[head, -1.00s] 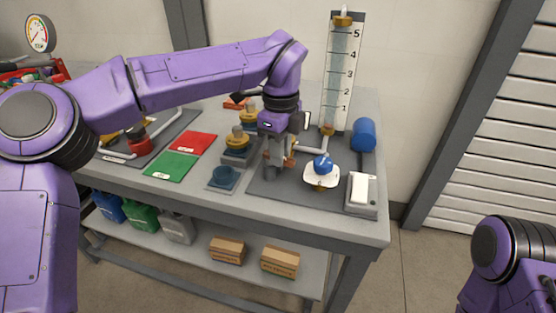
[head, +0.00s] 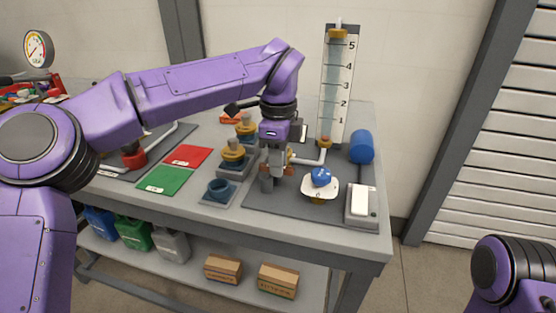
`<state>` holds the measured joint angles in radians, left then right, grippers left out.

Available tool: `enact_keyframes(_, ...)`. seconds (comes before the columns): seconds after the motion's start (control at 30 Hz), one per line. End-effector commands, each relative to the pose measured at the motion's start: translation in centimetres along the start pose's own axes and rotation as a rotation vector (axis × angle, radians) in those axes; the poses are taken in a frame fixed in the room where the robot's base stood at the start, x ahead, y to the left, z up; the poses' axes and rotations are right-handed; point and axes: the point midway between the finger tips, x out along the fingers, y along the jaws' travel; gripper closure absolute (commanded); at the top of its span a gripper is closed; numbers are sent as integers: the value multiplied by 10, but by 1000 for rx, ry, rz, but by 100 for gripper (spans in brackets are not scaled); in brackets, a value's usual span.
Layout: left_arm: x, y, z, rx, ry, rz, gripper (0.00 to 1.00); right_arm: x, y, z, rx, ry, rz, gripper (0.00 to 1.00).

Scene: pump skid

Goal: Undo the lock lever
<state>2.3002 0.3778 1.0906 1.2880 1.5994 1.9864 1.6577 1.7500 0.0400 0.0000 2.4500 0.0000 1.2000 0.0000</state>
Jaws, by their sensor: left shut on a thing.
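My left gripper (head: 268,184) points down over the dark mat of the pump skid (head: 268,204), left of the blue knob. Its fingers are shut on a small part at the skid, which I take to be the lock lever; the fingers mostly hide it. Copper-coloured metal (head: 290,167) shows beside the fingers. A pipe (head: 312,161) runs from there to the foot of the tall sight gauge (head: 338,90). The blue knob (head: 320,177) sits on a white plate (head: 319,190). My right gripper is out of view; only part of that arm shows at lower right.
A blue cylinder (head: 361,147) and a grey box with a white switch (head: 362,205) stand right of the knob. Brass-topped fittings (head: 233,152) and an empty blue socket (head: 219,190) are close left. Green (head: 166,180) and red (head: 188,156) mats lie further left.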

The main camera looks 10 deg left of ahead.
Motion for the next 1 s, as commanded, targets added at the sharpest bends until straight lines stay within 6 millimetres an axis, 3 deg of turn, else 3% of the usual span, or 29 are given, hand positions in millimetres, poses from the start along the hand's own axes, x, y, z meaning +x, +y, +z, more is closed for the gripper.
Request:
enact_keyframes(0.03, -3, -1, 0, -3, 2, -7, 77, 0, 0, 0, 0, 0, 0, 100)
enact_keyframes(0.1, -2, -1, 0, -2, 2, -6, 54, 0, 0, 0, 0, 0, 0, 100)
enact_keyframes(0.47, -8, -1, 0, -2, 0, -4, 54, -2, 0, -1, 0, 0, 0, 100)
enact_keyframes(0.8, -85, -1, 0, -3, 1, -7, 54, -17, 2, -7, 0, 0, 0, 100)
enact_keyframes(1.0, -106, 0, 0, -2, 0, -4, 54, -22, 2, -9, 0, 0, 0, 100)
